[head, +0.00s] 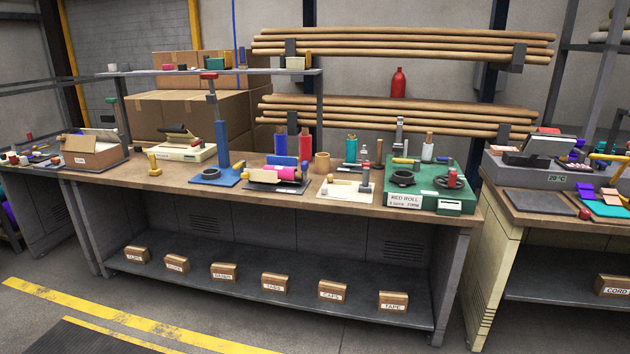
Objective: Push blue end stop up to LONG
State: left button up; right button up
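No gripper of mine shows in the head view. Several blue things stand on the long workbench (130,176), and I cannot tell which is the end stop. A blue upright post (222,145) rises from a flat blue base (213,177) left of centre. A blue block (283,160) lies behind a pink roll (286,173) on a dark flat board (262,186). A blue upright roll (305,146) stands behind them. I cannot make out the word LONG on anything; small markings are too fine to read.
A green case (452,200) labelled RED ROLL stands at the bench's right end. A cream board (340,195) with small parts lies left of it. Small labelled boxes (274,283) line the lower shelf. A second bench (545,203) stands at right.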

aim_at(304, 164)
jog(key=i, duration=0.65)
jog(key=i+j+z, duration=0.3)
jog(key=i+j, duration=0.35)
jog(key=i, duration=0.2)
